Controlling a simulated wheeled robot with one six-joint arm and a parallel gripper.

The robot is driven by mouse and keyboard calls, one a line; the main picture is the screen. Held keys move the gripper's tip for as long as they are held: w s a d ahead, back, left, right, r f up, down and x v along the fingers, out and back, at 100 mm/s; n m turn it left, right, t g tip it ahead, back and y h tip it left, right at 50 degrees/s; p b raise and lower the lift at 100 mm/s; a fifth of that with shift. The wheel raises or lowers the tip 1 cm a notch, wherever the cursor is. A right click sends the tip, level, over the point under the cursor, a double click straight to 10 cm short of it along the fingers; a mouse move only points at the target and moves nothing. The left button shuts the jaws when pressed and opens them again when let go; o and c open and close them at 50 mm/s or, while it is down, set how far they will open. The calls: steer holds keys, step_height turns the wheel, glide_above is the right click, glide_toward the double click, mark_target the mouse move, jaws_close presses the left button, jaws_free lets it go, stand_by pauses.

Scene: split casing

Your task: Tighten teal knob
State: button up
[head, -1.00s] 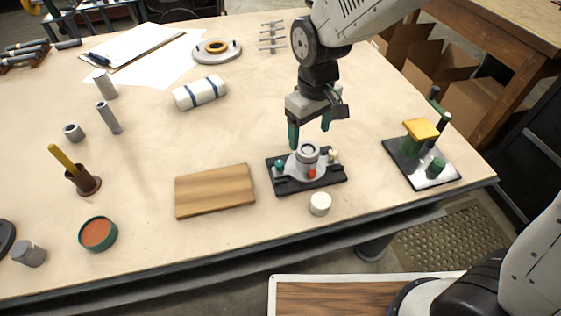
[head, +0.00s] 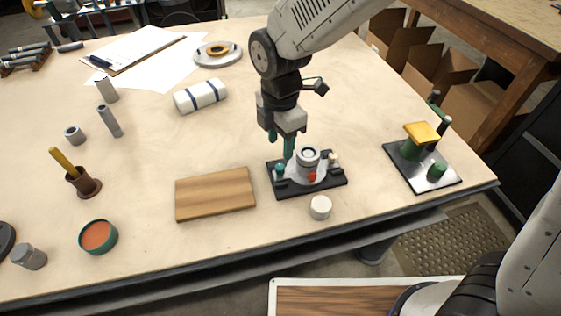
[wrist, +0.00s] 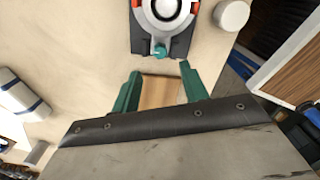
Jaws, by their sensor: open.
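The teal knob (head: 280,168) sits at the left end of the casing (head: 307,162) on its black base plate (head: 324,183). A red knob (head: 312,176) and a cream knob (head: 333,158) are on the casing's other sides. My gripper (head: 280,147) is open and empty, above and behind the casing's left side. In the wrist view the teal knob (wrist: 160,52) lies ahead of my open green fingers (wrist: 160,70), roughly between their lines and apart from them. How high the fingertips are above the knob is hard to tell.
A wooden board (head: 215,193) lies left of the casing. A white round cap (head: 320,207) stands in front of it. A metal plate with a yellow-topped green fixture (head: 421,133) is to the right. A striped roll (head: 200,95) lies behind left.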

mark_target(280, 166)
steer(key=shift+f+n, duration=0.1)
steer(key=shift+n, duration=0.7)
steer(key=shift+f, duration=0.4)
step_height(280, 166, down, 7)
steer(key=shift+r, duration=0.1)
jaws_close()
